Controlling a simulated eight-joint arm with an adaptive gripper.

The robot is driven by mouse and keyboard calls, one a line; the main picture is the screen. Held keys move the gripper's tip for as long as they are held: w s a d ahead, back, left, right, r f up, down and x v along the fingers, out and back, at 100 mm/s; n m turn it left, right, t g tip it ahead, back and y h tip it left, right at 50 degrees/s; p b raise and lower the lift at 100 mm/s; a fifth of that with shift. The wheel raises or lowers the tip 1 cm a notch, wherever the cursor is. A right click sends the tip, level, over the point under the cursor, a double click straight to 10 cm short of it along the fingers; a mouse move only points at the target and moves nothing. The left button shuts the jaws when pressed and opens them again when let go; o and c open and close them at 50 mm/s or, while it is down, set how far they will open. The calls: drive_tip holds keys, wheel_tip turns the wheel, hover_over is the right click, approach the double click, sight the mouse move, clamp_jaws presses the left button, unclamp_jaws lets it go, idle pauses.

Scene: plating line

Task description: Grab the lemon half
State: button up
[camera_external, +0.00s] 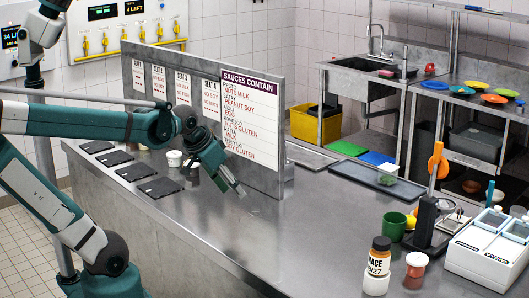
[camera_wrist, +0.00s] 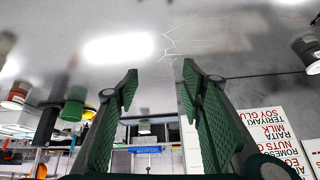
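A small yellow object, seemingly the lemon half (camera_external: 411,222), sits on the steel counter (camera_external: 290,215) just right of the green cup (camera_external: 393,227), partly hidden. In the wrist view, a bit of yellow (camera_wrist: 88,114) shows beside the green cup (camera_wrist: 74,108) at the left; its shape is too small to tell. My gripper (camera_external: 238,188) is above the counter in front of the sauce sign, well left of and apart from the yellow object. In the wrist view, my gripper (camera_wrist: 160,80) has its two green pads spread with nothing between them.
The sauce sign (camera_external: 252,120) stands upright close behind my gripper. The counter's middle is clear.

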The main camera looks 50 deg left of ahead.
drive_tip(key=w+d+r+m+g+p, duration=0.1)
drive_tip(key=w+d+r+m+p, duration=0.1)
drive_tip(key=w+d+r, duration=0.3)
drive_tip(key=w+d+r+m+g+p, duration=0.1)
drive_tip(key=w+r+m+p, duration=0.15)
drive_tip(key=w, duration=0.45)
drive_tip(key=m+g+h+p, duration=0.1)
drive_tip(key=m+g+p, duration=0.4)
drive_tip(key=m+p, duration=1)
hover_over(410, 216)
drive_tip(key=a+p, duration=0.1)
drive_tip(key=a, duration=0.1)
drive_tip(key=shift+n, duration=0.65)
wheel_tip(410, 216, down, 10)
drive_tip(key=shift+d+r, duration=0.15)
drive_tip(key=shift+r, duration=0.05)
drive_tip(key=shift+w+d+f, duration=0.1)
drive_tip(key=shift+d+f, duration=0.25)
drive_tip(key=shift+f, duration=0.05)
drive_tip(key=shift+d+f, duration=0.1)
drive_tip(key=shift+f, duration=1.15)
drive_tip(key=shift+f, duration=0.1)
